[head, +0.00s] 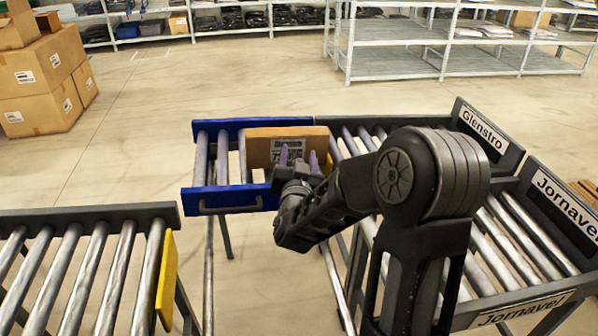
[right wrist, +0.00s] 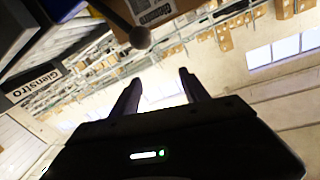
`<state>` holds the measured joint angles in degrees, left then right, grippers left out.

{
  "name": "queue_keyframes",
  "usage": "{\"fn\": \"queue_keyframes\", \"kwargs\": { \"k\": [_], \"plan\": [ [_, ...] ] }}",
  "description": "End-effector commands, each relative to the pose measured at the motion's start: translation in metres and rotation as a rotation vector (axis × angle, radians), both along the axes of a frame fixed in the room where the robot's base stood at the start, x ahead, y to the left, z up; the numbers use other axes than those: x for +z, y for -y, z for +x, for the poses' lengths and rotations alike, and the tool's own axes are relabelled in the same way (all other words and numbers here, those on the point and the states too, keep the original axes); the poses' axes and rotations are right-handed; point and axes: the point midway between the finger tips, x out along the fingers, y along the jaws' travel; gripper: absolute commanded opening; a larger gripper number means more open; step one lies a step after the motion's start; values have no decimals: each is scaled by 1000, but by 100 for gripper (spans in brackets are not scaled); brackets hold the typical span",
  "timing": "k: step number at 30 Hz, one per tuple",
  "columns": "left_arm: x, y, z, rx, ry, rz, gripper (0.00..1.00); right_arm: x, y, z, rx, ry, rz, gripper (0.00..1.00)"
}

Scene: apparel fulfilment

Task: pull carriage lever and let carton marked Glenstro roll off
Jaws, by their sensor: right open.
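The blue-sided roller carriage (head: 236,199) stands mid-view, against the lane signed Glenstro (head: 482,134). A brown carton (head: 286,148) sits at its right side, by the lane's entry; its label is too small to read there. In the right wrist view the carton (right wrist: 178,8) shows a Glenstro label. A lever with a dark ball knob (right wrist: 140,38) shows there, beyond my fingertips and apart from them. My right gripper (head: 298,158) is open and empty in front of the carton; its fingers also show in the wrist view (right wrist: 159,78). My left gripper is out of view.
A second lane, signed Jornavel (head: 567,208), lies nearer on the right, partly behind my right arm. A roller conveyor (head: 70,214) with a yellow end plate (head: 165,280) stands at near left. Stacked cartons (head: 40,75) stand far left. Floor behind the carriage is clear.

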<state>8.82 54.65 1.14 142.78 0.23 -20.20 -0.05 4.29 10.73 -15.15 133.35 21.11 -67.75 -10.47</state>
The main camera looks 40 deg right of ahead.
Motion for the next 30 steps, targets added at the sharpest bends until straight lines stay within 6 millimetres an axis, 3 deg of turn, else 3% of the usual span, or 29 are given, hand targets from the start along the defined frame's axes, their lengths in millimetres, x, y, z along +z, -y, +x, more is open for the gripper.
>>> {"fn": "queue_keyframes", "kwargs": {
  "k": [1, 7, 23, 30],
  "plan": [
    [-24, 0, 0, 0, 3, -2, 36, -25, 0, 0, 0, 0, 0, 53],
    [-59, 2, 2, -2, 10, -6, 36, -61, 0, 0, 0, 0, 0, 53],
    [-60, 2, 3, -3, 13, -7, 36, -63, 2, 2, 0, 0, 0, 53],
    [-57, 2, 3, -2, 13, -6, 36, -63, 18, 20, -1, -1, -2, 53]
  ]
}}
